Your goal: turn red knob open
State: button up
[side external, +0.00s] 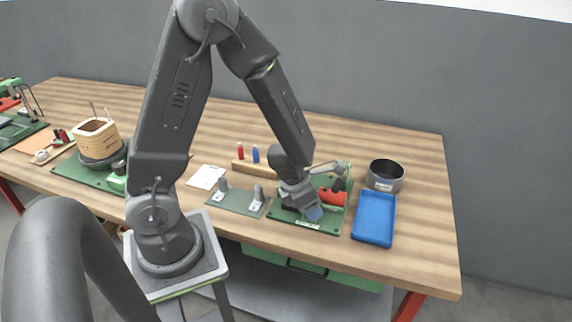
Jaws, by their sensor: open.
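A red part (334,196), which looks like the red knob, sits on a green base plate (333,228) right of the table's middle. My arm reaches down over the left part of this plate. My gripper (312,212) is low over the plate, just left of and in front of the red part. It is open. Its fingertips are small and partly hidden by my wrist, so I cannot tell whether they touch anything. The wrist also covers part of the fixture. The knob's turn position is too small to read.
A blue tray (374,219) and a dark round pot (385,175) stand right of the plate. A grey plate with brackets (237,201) lies left. Behind is a wooden rack (252,168) with red and blue pieces.

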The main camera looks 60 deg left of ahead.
jog(key=shift+a+m, duration=0.1)
jog(key=shift+m, duration=0.2)
